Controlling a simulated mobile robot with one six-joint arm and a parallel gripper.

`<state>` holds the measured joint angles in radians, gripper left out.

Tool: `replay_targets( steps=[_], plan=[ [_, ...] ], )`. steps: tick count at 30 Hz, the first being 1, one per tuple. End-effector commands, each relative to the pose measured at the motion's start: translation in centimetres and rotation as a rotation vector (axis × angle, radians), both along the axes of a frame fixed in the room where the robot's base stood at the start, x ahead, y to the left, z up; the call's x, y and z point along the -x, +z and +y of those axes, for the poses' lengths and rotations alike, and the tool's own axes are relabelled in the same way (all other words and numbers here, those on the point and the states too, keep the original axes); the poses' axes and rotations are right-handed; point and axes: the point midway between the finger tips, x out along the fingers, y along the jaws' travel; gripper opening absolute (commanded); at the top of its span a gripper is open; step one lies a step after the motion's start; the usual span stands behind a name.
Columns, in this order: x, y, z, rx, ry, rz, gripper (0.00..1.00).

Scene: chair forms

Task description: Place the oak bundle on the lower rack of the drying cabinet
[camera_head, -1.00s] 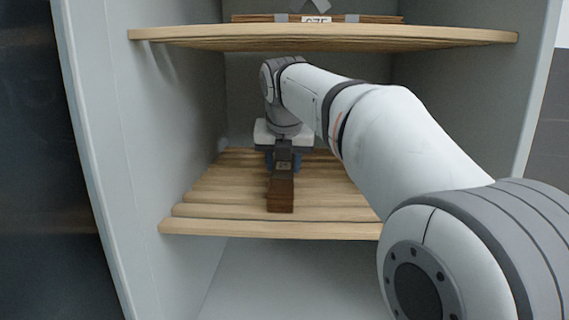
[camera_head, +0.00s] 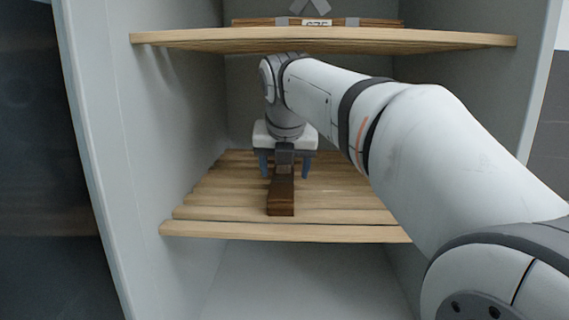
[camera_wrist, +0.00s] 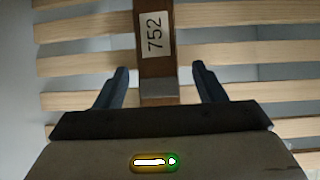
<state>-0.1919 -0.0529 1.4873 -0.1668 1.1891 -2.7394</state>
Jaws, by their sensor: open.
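The oak bundle (camera_head: 281,200) is a brown, narrow stack of wood with a grey band. It lies lengthwise on the slats of the lower rack (camera_head: 230,228), its near end close to the front edge. In the wrist view the bundle (camera_wrist: 157,68) shows a white label reading 752. My gripper (camera_head: 284,172) is at the bundle's far part, open, with one finger on each side. In the wrist view my gripper (camera_wrist: 160,70) has clear gaps between both fingers and the bundle. The bundle's far end is partly hidden by my gripper in the head view.
The upper rack (camera_head: 330,39) runs just above my arm and carries another banded bundle (camera_head: 370,22) with a label. The cabinet's left wall (camera_head: 180,105) and right wall (camera_head: 470,100) enclose the racks. Slats on both sides of the oak bundle are bare.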

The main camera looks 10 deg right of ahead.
Motion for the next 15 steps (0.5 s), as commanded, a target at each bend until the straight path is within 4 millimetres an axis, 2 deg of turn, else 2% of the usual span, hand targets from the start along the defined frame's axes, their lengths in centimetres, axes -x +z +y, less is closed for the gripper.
replay_targets(
  steps=[1, 6, 10, 15],
  plan=[
    [1.3, 0.1, 0.2, 0.0, 0.003, -0.002, 0.64],
    [4.8, 0.0, 0.6, 0.0, 0.002, -0.001, 0.64],
    [6.8, 0.0, 0.7, 0.0, 0.0, -0.001, 0.64],
    [8.1, 0.0, 0.8, -0.001, -0.001, 0.0, 0.64]
  ],
)
